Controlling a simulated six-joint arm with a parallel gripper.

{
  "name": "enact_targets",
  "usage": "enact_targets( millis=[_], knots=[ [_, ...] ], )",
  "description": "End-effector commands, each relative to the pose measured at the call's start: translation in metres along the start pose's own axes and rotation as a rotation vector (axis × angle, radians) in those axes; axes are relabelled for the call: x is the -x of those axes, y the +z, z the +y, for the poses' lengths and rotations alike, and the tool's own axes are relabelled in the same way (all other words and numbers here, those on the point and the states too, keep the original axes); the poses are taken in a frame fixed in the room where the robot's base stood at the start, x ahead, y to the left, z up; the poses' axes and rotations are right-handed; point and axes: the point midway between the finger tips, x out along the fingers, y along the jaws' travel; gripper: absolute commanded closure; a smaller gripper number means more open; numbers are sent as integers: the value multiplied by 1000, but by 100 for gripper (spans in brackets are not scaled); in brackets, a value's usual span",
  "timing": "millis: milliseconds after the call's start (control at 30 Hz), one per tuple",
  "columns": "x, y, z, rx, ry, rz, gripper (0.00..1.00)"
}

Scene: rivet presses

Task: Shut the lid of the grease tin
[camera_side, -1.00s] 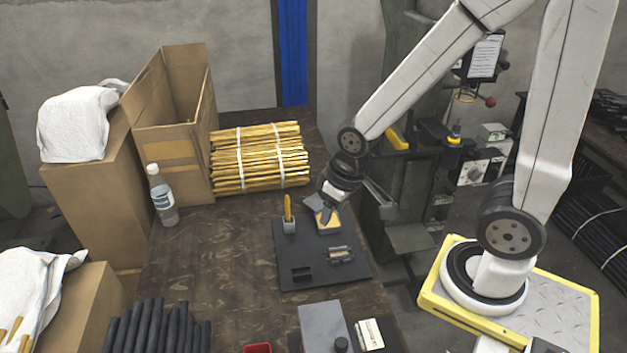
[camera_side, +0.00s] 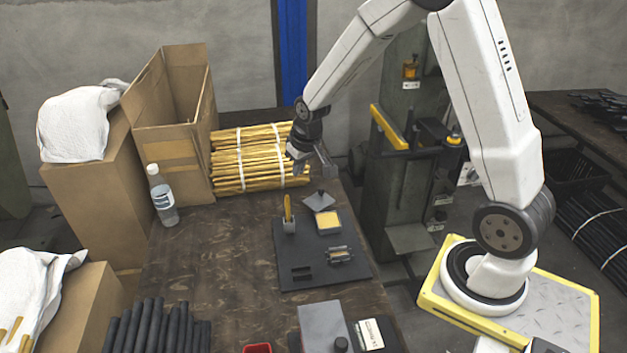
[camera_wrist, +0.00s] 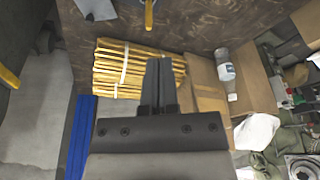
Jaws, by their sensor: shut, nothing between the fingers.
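The grease tin (camera_side: 329,223) is a small square tin with yellow grease showing, on the dark mat. Its grey lid (camera_side: 319,201) stands open, tilted back at the tin's far edge, with a small knob on it. A grey piece that looks like the lid (camera_wrist: 98,9) shows at the top left of the wrist view. My gripper (camera_side: 298,172) is beyond and left of the tin, in the air in front of the rod bundles. In the wrist view its fingers (camera_wrist: 159,66) are together with nothing between them. It is apart from the lid.
The dark mat (camera_side: 300,270) also holds a yellow-handled tool in a grey holder (camera_side: 289,222) and a small metal part (camera_side: 340,255). Yellow rod bundles (camera_side: 235,165), a water bottle (camera_side: 163,198) and a cardboard box (camera_side: 165,150) stand behind and left. The bench between bottle and mat is clear.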

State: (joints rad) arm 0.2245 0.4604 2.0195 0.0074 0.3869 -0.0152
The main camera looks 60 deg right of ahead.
Motion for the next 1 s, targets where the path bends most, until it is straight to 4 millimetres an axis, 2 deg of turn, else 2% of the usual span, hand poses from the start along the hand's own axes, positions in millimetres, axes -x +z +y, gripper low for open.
enact_targets(
  millis=[200, 500, 700, 800, 1000],
  knots=[
    [-40, -43, 44, -81, 23, 14, 100],
    [-98, -82, 114, -187, 56, 35, 100],
    [-134, -94, 161, -248, 77, 51, 100],
    [-146, -96, 177, -270, 85, 56, 100],
    [-157, -97, 192, -289, 92, 62, 100]
  ],
)
